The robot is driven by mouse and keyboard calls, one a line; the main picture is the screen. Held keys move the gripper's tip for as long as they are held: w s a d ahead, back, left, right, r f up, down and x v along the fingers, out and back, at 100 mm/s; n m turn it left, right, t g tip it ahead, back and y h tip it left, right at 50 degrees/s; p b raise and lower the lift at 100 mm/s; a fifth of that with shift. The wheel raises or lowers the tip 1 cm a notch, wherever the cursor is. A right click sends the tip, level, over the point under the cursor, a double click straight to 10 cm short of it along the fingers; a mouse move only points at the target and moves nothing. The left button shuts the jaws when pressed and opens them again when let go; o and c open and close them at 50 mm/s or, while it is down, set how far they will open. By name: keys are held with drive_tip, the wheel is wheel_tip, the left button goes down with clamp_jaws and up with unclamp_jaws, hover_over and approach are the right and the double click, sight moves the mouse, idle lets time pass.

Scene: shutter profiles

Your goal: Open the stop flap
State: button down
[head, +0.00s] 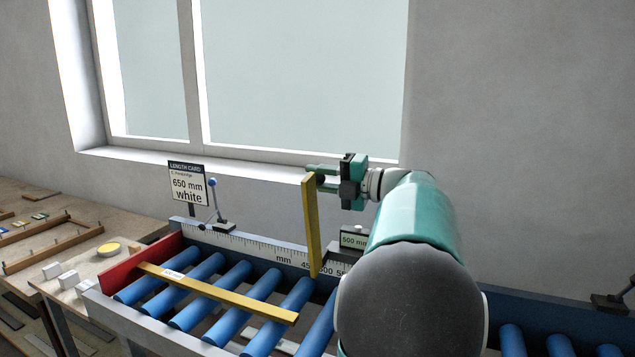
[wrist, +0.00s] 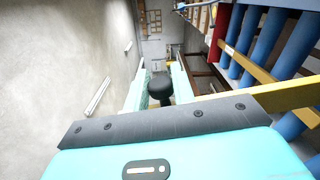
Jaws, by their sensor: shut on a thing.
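The stop flap (head: 311,228) appears to be the yellow bar standing nearly upright beside the 500 mm block (head: 354,241) on the roller table's scale. A dark knob (head: 320,180) is near its top. My gripper (head: 318,177) reaches in from the right and is shut on this knob. In the wrist view the black knob (wrist: 160,86) sits between the two pale fingers. The yellow flap (wrist: 290,94) runs off to the right there. The block's foot is partly hidden by my arm.
A second yellow bar (head: 220,293) with a white label lies across the blue rollers (head: 241,313). A red end plate (head: 140,263) and a "650 mm white" card (head: 188,184) stand at the left. The wall and window are behind my gripper.

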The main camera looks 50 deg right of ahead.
idle(0.3)
drive_tip(key=c, duration=1.2)
unclamp_jaws()
drive_tip(key=v, duration=1.3)
drive_tip(key=shift+s, duration=0.4)
drive_tip(key=shift+d, duration=0.1)
